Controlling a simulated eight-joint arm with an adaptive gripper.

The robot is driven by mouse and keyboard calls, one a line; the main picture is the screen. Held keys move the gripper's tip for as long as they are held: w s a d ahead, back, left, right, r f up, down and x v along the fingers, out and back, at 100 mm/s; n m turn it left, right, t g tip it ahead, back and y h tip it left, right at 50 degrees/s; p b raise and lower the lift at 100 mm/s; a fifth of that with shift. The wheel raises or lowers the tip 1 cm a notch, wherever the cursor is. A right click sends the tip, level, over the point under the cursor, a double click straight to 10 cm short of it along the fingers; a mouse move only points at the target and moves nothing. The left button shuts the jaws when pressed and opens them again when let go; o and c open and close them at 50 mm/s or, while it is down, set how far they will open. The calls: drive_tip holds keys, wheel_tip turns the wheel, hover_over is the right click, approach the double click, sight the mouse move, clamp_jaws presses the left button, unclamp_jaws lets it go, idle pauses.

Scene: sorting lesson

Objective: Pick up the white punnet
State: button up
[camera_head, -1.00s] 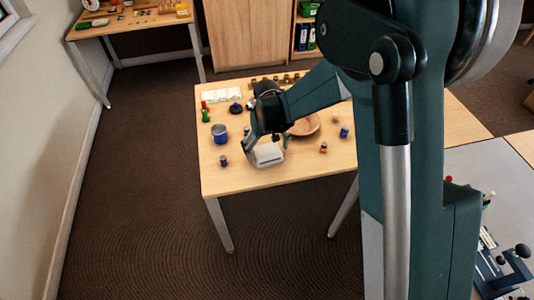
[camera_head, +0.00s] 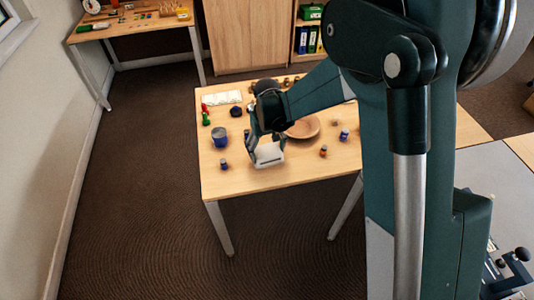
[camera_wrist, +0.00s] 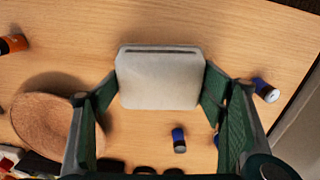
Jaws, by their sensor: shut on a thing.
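The white punnet (camera_head: 269,155) is near the front edge of the wooden table in the head view. In the wrist view the punnet (camera_wrist: 160,78) is a pale rounded block with a dark slot along its far edge. My gripper (camera_head: 267,146) reaches down to it from behind. In the wrist view my gripper's (camera_wrist: 160,92) green fingers touch the punnet on its left and right sides, so it is shut on it. I cannot tell whether the punnet is clear of the tabletop.
A brown bowl (camera_head: 304,127) stands right of the gripper, and a blue pot (camera_head: 220,137) stands left. Small bottles stand close by, one (camera_head: 224,164) at left and one (camera_head: 323,151) at right. A white tray (camera_head: 221,98) lies at back left.

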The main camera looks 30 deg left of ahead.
sight(267, 151)
wheel_tip(267, 151, up, 8)
drive_tip(key=shift+r+p, duration=0.1)
drive_tip(key=shift+p, duration=0.65)
